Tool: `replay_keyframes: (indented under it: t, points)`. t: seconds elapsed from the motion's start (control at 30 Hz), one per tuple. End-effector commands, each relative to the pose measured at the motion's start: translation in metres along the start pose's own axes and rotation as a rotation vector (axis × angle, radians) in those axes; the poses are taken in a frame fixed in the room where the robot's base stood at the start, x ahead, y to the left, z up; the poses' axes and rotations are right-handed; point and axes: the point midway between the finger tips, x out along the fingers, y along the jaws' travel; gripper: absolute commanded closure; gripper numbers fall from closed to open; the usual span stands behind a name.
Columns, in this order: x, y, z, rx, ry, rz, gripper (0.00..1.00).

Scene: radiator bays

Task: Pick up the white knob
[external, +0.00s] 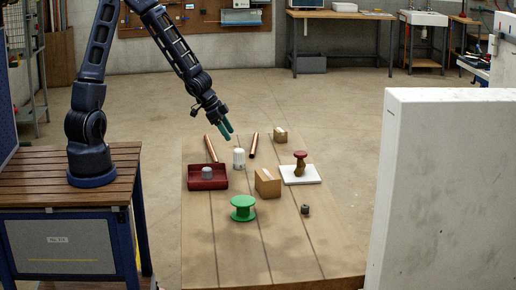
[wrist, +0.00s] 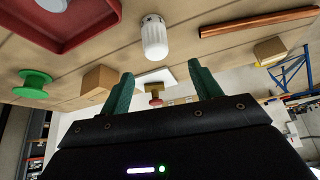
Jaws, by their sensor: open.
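The white knob (external: 239,158) is a small ribbed white cylinder standing upright on the wooden table, just behind and right of the red tray. It also shows in the wrist view (wrist: 154,38), beyond my fingertips near the top middle. My gripper (external: 229,132) has green fingers and hangs above the knob, slightly to its left in the external view. In the wrist view my fingers (wrist: 160,70) are spread apart with nothing held between them. The knob is clear of both fingers.
A red tray (external: 221,184) holding a grey piece (external: 207,173) is close to the knob. A cardboard box (external: 267,183), green spool (external: 243,208) and white plate (external: 312,176) with a red-topped knob (external: 300,155) are nearby. The table's front is mostly clear.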

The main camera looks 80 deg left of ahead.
Motion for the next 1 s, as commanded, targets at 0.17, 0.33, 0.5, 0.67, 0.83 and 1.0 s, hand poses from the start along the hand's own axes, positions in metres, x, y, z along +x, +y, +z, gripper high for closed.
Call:
replay_keyframes:
  t: [0.17, 0.33, 0.5, 0.67, 0.83, 1.0]
  points:
    - [0.004, 0.001, 0.0, 0.001, 0.0, 0.003, 0.37]
    - [0.01, 0.002, 0.0, 0.001, 0.0, 0.005, 0.37]
    - [0.015, 0.002, 0.0, 0.001, -0.002, 0.004, 0.37]
    - [0.02, 0.002, 0.0, 0.0, -0.001, 0.004, 0.37]
    - [0.024, 0.002, 0.0, 0.002, -0.001, 0.003, 0.37]
    - [0.029, 0.002, 0.0, 0.002, 0.0, 0.002, 0.37]
